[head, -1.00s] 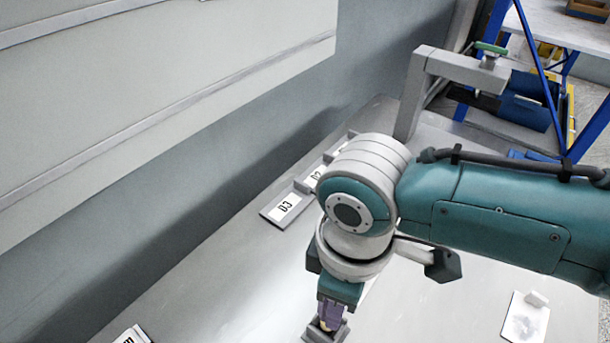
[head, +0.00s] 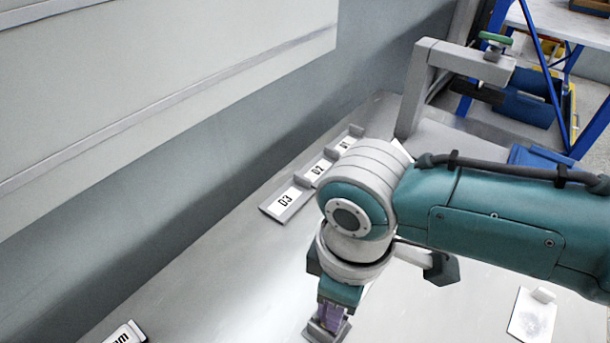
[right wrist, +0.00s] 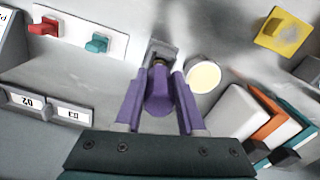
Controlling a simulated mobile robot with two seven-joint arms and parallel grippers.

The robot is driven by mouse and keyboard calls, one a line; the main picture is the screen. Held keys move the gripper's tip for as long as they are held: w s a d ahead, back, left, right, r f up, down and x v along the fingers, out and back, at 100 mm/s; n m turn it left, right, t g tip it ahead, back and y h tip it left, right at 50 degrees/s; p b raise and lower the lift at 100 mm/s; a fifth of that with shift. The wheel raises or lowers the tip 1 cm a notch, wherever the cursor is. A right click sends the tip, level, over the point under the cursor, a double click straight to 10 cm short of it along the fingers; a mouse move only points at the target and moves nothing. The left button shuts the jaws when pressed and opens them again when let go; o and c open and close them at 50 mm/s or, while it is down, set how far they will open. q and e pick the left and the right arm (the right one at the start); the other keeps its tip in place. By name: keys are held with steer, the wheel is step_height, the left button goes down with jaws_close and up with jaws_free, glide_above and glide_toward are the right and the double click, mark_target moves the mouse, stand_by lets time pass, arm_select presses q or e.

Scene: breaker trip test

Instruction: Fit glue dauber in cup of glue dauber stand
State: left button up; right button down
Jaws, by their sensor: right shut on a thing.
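My right gripper (head: 329,322) points down at the bottom of the head view, its purple fingers at the small grey stand (head: 316,334). In the right wrist view the fingers (right wrist: 160,108) are shut on the glue dauber (right wrist: 158,92), whose rounded purple body shows between them. Its narrow brownish neck points to the grey stand (right wrist: 163,48). The dauber's far end meets or overlaps the stand there; I cannot tell how deep it sits in the cup. My left gripper is in neither view.
A grey post frame (head: 420,85) stands at the back right. A white plate (head: 532,313) lies right. The wrist view shows a pale round disc (right wrist: 203,77) beside the stand and a yellow block (right wrist: 283,30).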

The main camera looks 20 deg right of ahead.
steer(key=shift+f+b, duration=0.6)
steer(key=shift+f, duration=0.2)
steer(key=shift+c, duration=2.2)
jaws_free()
steer(key=shift+r, duration=0.1)
step_height(320, 180, up, 10)
steer(key=p, duration=0.3)
